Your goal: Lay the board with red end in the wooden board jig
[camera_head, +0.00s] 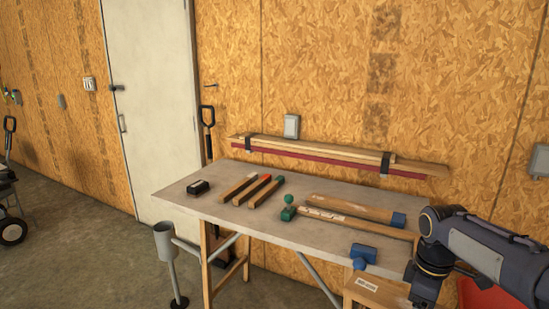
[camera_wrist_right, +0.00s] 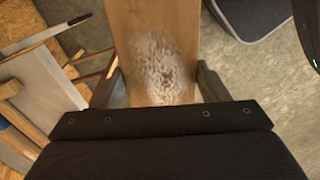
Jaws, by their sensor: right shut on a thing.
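A short board with a red end (camera_head: 259,189) lies on the table between two similar boards. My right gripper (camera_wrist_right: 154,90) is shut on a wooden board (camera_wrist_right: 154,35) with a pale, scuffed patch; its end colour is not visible. In the head view my right gripper (camera_head: 424,291) hangs at the table's front right, its fingers hardly visible. I cannot tell for sure which piece is the wooden board jig. Two longer wooden pieces lie on the table's right half, one with a blue end (camera_head: 398,220). My left gripper is not in view.
The grey table (camera_head: 178,198) also holds a black block (camera_head: 197,187), a green knobbed tool (camera_head: 289,209) and a blue piece (camera_head: 363,254). Long timbers (camera_head: 310,148) with black straps run along the wall behind. A red object (camera_head: 488,297) is at the lower right. The table's front left is clear.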

